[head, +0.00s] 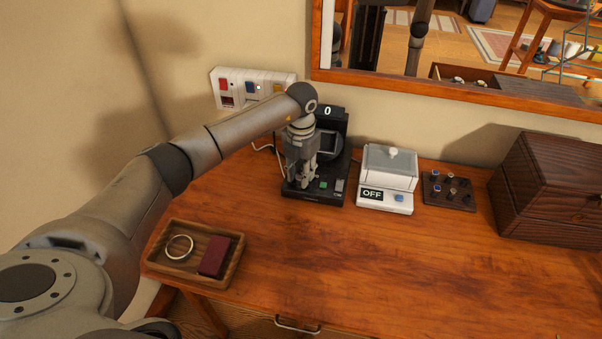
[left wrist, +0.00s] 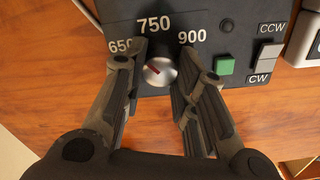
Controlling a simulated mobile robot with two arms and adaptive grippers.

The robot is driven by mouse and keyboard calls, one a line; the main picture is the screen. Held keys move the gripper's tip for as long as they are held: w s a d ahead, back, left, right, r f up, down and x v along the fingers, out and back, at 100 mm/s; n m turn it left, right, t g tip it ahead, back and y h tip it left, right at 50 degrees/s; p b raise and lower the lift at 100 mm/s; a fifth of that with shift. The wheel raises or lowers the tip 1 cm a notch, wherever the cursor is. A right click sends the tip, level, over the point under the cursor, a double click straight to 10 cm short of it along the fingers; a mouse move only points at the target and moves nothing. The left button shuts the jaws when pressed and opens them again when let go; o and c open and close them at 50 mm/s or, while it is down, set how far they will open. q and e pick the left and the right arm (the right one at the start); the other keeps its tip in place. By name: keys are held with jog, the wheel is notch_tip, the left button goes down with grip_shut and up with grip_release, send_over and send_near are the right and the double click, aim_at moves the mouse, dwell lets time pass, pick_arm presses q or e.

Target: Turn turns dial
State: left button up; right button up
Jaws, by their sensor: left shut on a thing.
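The turns dial (left wrist: 160,71) is a small silver knob with a red pointer mark, on the front of a black device (head: 316,193). The labels 650, 750 and 900 stand around it, and the red mark points to the upper left, toward the 650 side. My left gripper (left wrist: 158,65) has one finger on each side of the knob and is shut on it. In the head view my left gripper (head: 302,180) comes down over the device's front left and hides the dial. My right gripper is not in view.
The device has a green button (left wrist: 224,66), a CCW/CW switch (left wrist: 265,60) and a display (head: 327,112) reading 0. A white box (head: 385,200) labelled OFF stands to its right. A wooden tray (head: 180,272) holds a ring and a dark red block. The front tabletop is clear.

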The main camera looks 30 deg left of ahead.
pick_arm(q)
jog(key=m+b, duration=0.1)
jog(key=m, duration=0.3)
jog(key=shift+f+b, duration=0.1)
jog(key=shift+b, duration=0.3)
jog(key=shift+m+b, duration=0.6)
jog(key=shift+m, duration=1)
jog(key=o, duration=1)
jog(key=shift+o, duration=0.2)
notch_tip(320, 180, up, 12)
